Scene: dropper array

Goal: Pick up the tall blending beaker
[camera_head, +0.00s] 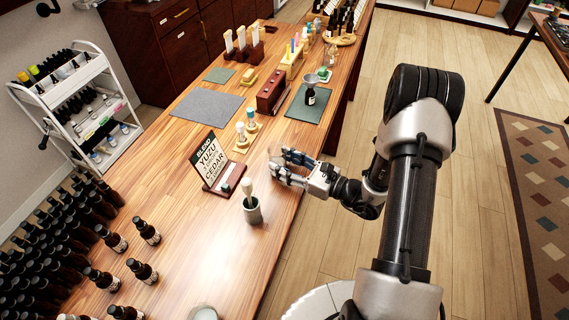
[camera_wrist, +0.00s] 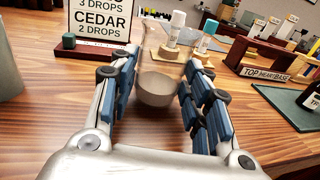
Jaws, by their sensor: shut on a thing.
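The tall blending beaker (camera_wrist: 158,88) is a pale, see-through vessel between the blue-padded fingers of my gripper (camera_wrist: 158,95) in the wrist view. My gripper is shut on it, one finger on each side. In the head view my gripper (camera_head: 280,167) is over the front edge of the wooden table, right of the recipe sign. There the beaker shows only faintly at the fingertips and is mostly hidden. I cannot tell whether its base touches the table.
The recipe sign (camera_head: 211,162) stands left of my gripper. A grey-green pot (camera_head: 253,214) with a pestle-like stick stands nearer. A small dark bottle (camera_head: 310,95) stands on a green mat (camera_head: 301,112). Many dark bottles (camera_head: 60,235) fill the left.

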